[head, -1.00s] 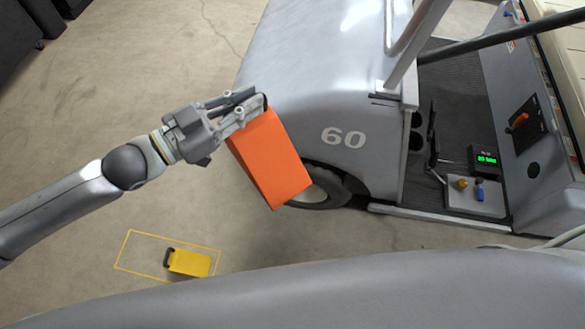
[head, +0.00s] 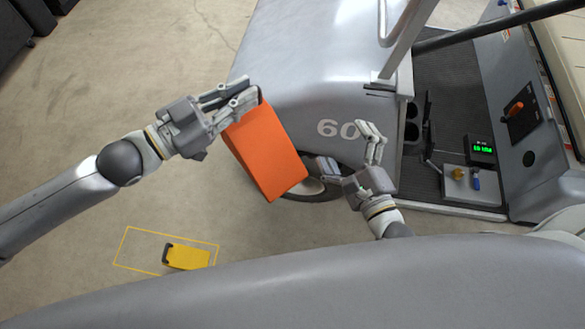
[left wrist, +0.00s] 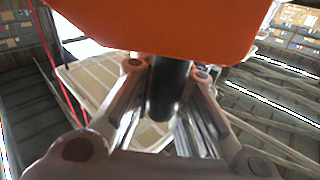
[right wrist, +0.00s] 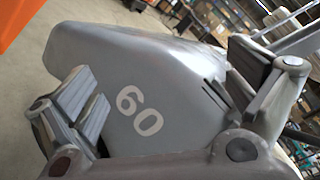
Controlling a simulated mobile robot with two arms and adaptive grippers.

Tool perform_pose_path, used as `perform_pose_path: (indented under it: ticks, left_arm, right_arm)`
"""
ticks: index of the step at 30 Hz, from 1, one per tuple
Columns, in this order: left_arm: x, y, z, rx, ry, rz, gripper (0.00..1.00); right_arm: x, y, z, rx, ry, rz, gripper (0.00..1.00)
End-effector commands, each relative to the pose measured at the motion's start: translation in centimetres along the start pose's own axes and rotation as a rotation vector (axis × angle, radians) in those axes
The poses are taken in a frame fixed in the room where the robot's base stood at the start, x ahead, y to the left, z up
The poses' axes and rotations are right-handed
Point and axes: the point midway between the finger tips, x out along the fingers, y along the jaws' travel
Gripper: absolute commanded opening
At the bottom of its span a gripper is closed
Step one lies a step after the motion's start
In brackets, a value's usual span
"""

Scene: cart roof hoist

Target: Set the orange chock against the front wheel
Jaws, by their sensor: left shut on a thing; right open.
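The orange chock (head: 265,152) is held in the air by my left gripper (head: 240,97), which is shut on its dark handle at the upper end. The chock hangs tilted in front of the cart's front wheel and hides part of it. It also fills the top of the left wrist view (left wrist: 165,25). The front wheel (head: 312,187) shows its lower part under the grey cart body. My right gripper (head: 347,155) is open and empty, just right of the chock and in front of the cart's side. An orange edge shows in the right wrist view (right wrist: 15,18).
The grey cart (head: 310,90) marked 60 stands behind both grippers, with an open cab floor at right. A yellow block with a dark handle (head: 188,257) lies at a yellow floor outline (head: 125,245).

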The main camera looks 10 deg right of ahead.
Motion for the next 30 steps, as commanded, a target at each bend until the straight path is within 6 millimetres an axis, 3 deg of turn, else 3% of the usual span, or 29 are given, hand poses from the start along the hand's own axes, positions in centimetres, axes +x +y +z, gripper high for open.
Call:
perform_pose_path:
  ticks: [1,4,7,12,20,30]
  left_arm:
    - [0.0,0.0,-0.2,0.001,0.006,0.001,0.0]
    - [0.0,0.0,-0.2,0.001,0.006,0.001,0.0]
    - [0.0,0.0,-0.2,0.001,0.006,0.001,0.0]
    - [0.0,0.0,-0.2,0.001,0.006,0.001,0.0]
    - [0.0,0.0,-0.2,0.001,0.006,0.001,0.0]
    - [0.0,0.0,-0.2,0.001,0.006,0.001,0.0]
  right_arm:
    - [-0.4,-2.4,1.9,0.09,-0.036,-0.044,1.0]
    - [-1.4,-5.3,5.9,0.313,-0.113,-0.077,1.0]
    - [-2.8,-3.2,9.8,0.561,-0.16,0.024,1.0]
    - [-4.8,1.1,13.5,0.792,-0.167,0.191,1.0]
    - [-5.2,3.0,15.3,0.891,-0.165,0.266,1.0]
    - [-0.1,3.8,16.6,0.889,-0.166,0.262,1.0]
